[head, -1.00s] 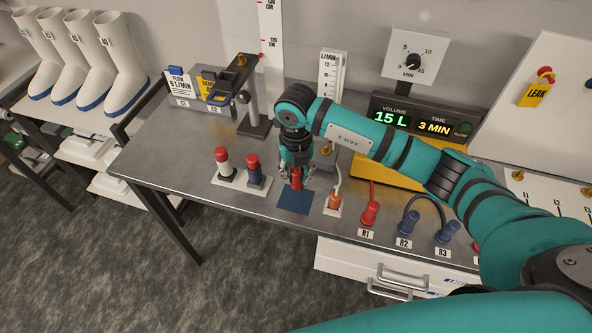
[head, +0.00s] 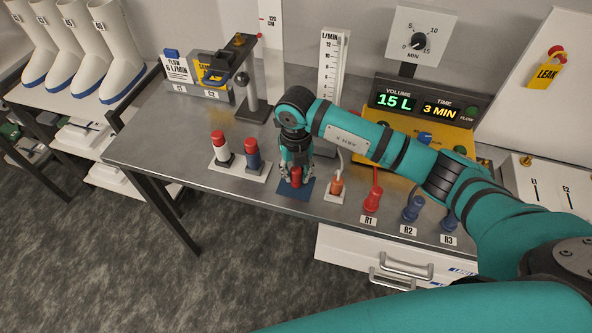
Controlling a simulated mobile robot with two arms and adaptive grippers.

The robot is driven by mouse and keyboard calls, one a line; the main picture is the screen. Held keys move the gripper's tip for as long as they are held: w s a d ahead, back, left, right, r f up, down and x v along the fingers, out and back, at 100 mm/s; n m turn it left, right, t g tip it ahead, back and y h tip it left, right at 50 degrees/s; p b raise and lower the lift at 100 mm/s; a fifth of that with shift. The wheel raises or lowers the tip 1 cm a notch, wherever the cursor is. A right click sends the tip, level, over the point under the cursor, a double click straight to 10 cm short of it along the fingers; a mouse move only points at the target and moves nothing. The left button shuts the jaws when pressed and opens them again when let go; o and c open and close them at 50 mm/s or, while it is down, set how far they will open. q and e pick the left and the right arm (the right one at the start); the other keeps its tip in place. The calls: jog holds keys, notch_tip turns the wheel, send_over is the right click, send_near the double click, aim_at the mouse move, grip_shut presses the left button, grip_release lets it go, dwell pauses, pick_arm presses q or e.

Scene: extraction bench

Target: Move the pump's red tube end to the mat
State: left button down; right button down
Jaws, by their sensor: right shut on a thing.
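My right gripper (head: 297,182) is shut on a red tube end (head: 296,174) over the dark blue mat (head: 293,194). The red piece is upright, with its lower end at or just above the mat; I cannot tell whether it touches. The fingers and wrist hide its upper part, and no tube shows coming from it. The yellow pump (head: 385,168) with its lit display stands behind my right arm, partly hidden by it. My left gripper is not in view.
Blue tube ends (head: 412,208) stand at R2 and R3. The bench's front edge is near.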

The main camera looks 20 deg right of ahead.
jog(key=shift+f+b, duration=0.35)
jog(key=shift+f, duration=0.1)
jog(key=c, duration=1)
grip_release()
jog(key=shift+r, duration=0.1)
notch_tip(320, 180, up, 12)
jog(key=shift+f, duration=0.1)
